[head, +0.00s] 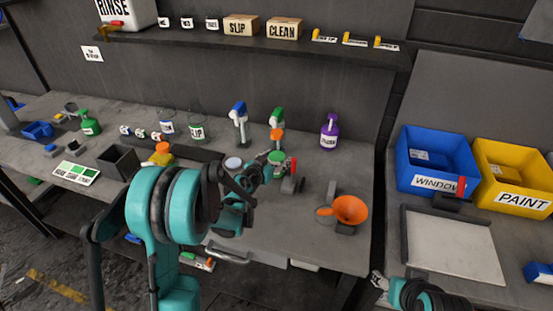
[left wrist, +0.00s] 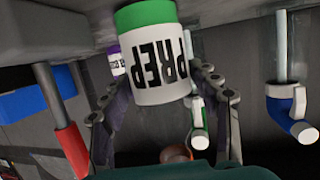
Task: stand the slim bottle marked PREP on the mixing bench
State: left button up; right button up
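The slim bottle marked PREP (left wrist: 155,65) is between the fingers of my left gripper (left wrist: 165,95) in the left wrist view. It has a white label with black letters, upside down in this view, and a green band. The fingers close in on both its sides and look shut on it. In the head view my left gripper (head: 262,172) and the bottle (head: 277,157) are over the grey mixing bench (head: 325,255). The bottle looks about upright; I cannot tell whether its base touches the bench. My right gripper (head: 380,281) is at the lower right, its finger opening unclear.
An orange funnel (head: 350,209) sits in a holder at the right of the bench. Blue-headed (head: 240,122), green-headed (head: 277,116) and purple (head: 329,132) spray bottles stand behind. A red-topped dark tool (head: 292,178) is close beside the bottle. Bare bench lies in front of the funnel.

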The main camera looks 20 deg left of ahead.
pick_arm(q)
jog(key=shift+r, duration=0.1)
jog(key=shift+r, duration=0.2)
jog(key=p+v, duration=0.3)
jog(key=v, duration=0.9)
notch_tip(320, 180, up, 9)
jog(key=t+y, duration=0.2)
jog(key=t, duration=0.1)
jog(key=s+a+r+n+g+y, duration=0.1)
jog(key=s+a+r+n+y, duration=0.4)
jog(key=s+a+r+y, duration=0.15)
jog(key=s+d+f+m+g+h, duration=0.1)
jog(key=s+d+f+g, duration=0.3)
jog(key=s, duration=0.5)
jog(key=s+d+f+m+g+h, duration=0.1)
jog(key=s+d+f+g+h, duration=0.3)
jog(key=s+d+f, duration=0.3)
jog(key=s+f+g, duration=0.1)
jog(key=s+f, duration=0.1)
jog(key=s, duration=0.1)
jog(key=shift+s+f+m, duration=0.25)
jog(key=shift+f+m, duration=0.05)
jog(key=shift+f, duration=0.05)
jog(key=shift+d+h, duration=0.1)
jog(key=shift+h, duration=0.15)
